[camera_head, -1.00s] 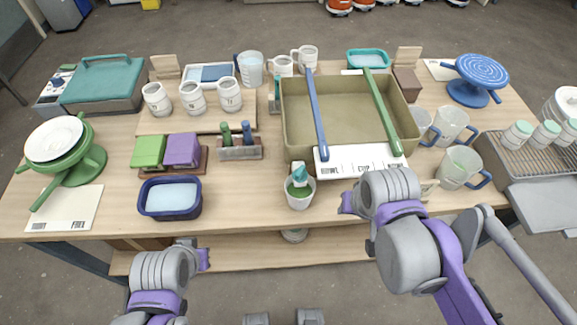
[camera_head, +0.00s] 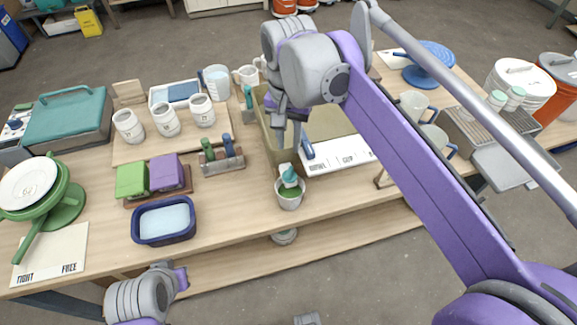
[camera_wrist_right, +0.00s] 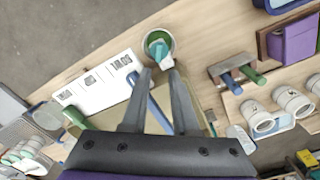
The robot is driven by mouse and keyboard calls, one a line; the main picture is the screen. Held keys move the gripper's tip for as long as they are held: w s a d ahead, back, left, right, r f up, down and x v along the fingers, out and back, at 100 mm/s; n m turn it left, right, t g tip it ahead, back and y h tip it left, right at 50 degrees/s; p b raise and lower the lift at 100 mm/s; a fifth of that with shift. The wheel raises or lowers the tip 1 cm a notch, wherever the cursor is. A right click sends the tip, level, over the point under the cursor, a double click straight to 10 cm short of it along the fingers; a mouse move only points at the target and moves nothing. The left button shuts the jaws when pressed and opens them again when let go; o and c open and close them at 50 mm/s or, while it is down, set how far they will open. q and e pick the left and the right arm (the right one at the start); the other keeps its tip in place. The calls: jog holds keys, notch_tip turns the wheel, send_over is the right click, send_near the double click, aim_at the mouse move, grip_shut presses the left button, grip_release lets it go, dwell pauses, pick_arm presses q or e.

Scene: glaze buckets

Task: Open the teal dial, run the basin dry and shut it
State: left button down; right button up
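The teal dial (camera_head: 288,174) sits on a tap at the front of the olive basin (camera_head: 330,122), above a white cup (camera_head: 289,198) with green inside. My right arm hides much of the basin. My right gripper (camera_head: 290,145) points down just above and behind the dial. In the right wrist view its two fingers (camera_wrist_right: 158,70) are apart, with the teal dial (camera_wrist_right: 160,47) just beyond their tips; contact cannot be told. My left gripper (camera_head: 181,278) is low at the table's front edge, its fingers not clearly visible.
A blue rod (camera_head: 307,150) lies across the basin beside a white label card (camera_head: 340,155). A blue-rimmed tub (camera_head: 163,238), green and purple blocks (camera_head: 165,168) and a brush holder (camera_head: 222,162) stand to the left. Bare tabletop lies between tub and cup.

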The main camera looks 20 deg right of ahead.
aim_at(290, 171)
notch_tip(290, 171, down, 10)
jog(key=shift+d+b, duration=0.15)
jog(key=shift+b, duration=0.25)
grip_shut()
